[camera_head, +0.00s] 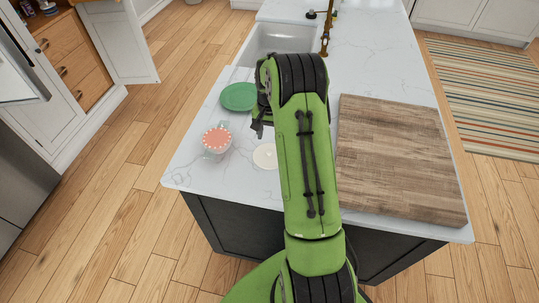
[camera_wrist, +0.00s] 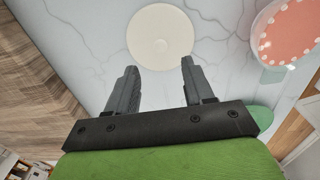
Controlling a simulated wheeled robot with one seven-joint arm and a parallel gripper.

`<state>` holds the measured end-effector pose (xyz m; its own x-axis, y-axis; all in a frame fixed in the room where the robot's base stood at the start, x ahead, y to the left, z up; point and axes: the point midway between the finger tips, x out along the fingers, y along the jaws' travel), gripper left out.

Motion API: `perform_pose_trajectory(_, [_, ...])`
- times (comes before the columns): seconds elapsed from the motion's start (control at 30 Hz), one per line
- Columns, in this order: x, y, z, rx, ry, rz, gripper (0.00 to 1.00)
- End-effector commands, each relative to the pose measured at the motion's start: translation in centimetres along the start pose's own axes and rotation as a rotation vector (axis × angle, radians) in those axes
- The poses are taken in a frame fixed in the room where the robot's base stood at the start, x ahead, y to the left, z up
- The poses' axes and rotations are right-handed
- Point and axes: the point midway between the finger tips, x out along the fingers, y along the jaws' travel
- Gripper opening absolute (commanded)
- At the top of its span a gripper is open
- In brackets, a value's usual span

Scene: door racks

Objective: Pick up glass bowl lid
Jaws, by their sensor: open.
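A pale cream round disc (camera_head: 265,156) lies on the white marble counter; it looks like a lid, though I cannot be sure it is the glass bowl lid. In the wrist view the disc (camera_wrist: 160,30) shows a small raised spot at its middle. My gripper (camera_wrist: 160,65) is open and empty, with its two dark fingers pointing toward the disc and apart from it in the picture. In the head view my gripper (camera_head: 258,129) is partly hidden by my arm, above the counter behind the disc. A clear glass piece with a salmon-pink, white-dotted top (camera_head: 216,139) stands left of the disc.
A green plate (camera_head: 239,97) lies farther back on the counter (camera_head: 190,170). A large wooden board (camera_head: 400,155) covers the right side. A sink (camera_head: 285,42) and brass faucet (camera_head: 327,35) are at the back. Bare counter surrounds the disc's front and left.

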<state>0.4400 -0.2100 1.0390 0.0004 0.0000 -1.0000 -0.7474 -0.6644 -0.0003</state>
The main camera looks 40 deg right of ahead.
Motion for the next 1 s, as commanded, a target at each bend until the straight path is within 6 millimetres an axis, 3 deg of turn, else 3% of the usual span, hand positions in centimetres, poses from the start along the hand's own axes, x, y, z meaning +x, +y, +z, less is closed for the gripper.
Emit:
perform_pose_trajectory(0.4, [6.7,0.0,0.2,-0.001,-0.002,0.0,0.52])
perform_pose_trajectory(0.7, [7.7,0.0,0.1,-0.001,0.002,-0.001,0.52])
perform_pose_trajectory(1.0, [7.7,0.0,0.1,-0.001,0.001,-0.001,0.06])
